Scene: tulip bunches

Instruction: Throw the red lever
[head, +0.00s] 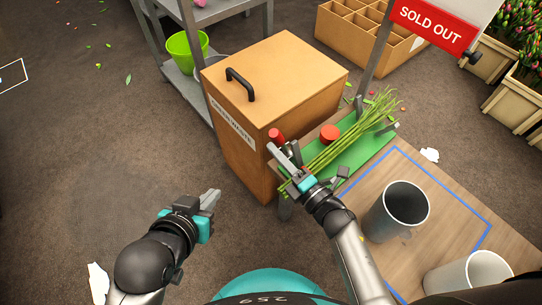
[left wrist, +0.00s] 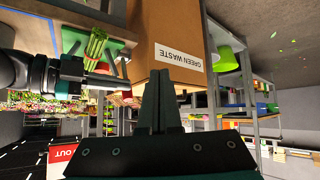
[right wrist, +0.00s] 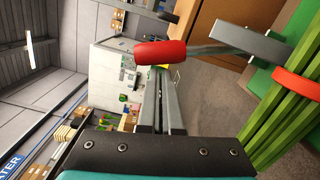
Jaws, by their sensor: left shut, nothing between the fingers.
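The red-handled lever (head: 276,135) stands at the left end of the bunching bench, in front of the wooden cabinet. In the right wrist view its red grip (right wrist: 160,52) lies across the picture at my fingertips, with a grey bar running right to a grey block. My right gripper (head: 273,148) is just below the grip. Its fingers (right wrist: 160,100) look close together with nothing visible between them; I cannot tell whether they touch the grip. My left gripper (head: 214,196) is shut and empty, over the floor left of the cabinet; its fingers (left wrist: 160,95) also show in the left wrist view.
The wooden green waste cabinet (head: 290,65) stands behind the lever. Grey cups (head: 398,210) stand on the table at right. Floor at left is mostly clear.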

